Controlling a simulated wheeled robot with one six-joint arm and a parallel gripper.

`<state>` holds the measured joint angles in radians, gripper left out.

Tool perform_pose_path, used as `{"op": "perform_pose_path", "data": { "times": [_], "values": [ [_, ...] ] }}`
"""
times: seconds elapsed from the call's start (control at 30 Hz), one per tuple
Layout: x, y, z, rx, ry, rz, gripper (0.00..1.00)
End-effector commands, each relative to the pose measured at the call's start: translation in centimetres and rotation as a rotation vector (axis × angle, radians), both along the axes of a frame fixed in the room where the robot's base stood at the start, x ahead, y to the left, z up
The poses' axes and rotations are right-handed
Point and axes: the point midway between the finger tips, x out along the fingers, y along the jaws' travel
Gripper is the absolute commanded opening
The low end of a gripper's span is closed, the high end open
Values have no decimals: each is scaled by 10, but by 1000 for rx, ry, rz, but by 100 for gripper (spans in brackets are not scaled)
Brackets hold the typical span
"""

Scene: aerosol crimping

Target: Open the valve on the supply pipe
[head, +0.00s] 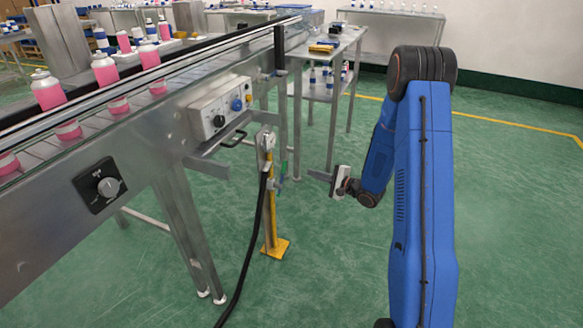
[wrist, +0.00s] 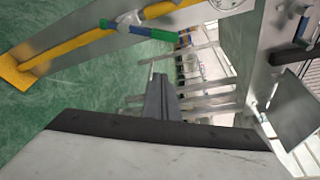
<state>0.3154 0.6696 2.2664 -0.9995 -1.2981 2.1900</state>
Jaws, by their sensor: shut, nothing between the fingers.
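The supply pipe (head: 270,215) is a yellow upright on a yellow floor plate beside the conveyor. It also crosses the top left of the wrist view (wrist: 75,47). A small valve with a green and blue handle (head: 283,170) sits on the pipe. In the wrist view the green part of the handle (wrist: 152,33) shows clearly, across the pipe at an angle. My gripper (head: 312,174) is just right of the valve, pointing left towards it. Its fingers (wrist: 160,80) are shut and empty, apart from the handle. The exact gap is hard to judge.
A black hose (head: 257,240) runs from the pipe's top fitting to the floor. The conveyor (head: 150,150) with a control box (head: 220,107) stands at the left. A steel table (head: 340,45) stands behind. Green floor is open around my arm.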

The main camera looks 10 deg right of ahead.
Motion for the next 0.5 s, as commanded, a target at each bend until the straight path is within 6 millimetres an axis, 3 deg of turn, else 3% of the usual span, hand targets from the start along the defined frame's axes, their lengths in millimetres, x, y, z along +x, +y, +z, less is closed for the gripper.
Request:
{"op": "perform_pose_path", "data": {
  "times": [0.27, 0.5],
  "values": [
    [8, 9, -2, 34, 33, -6, 0],
    [39, 32, -9, 33, 30, -4, 0]
  ]
}}
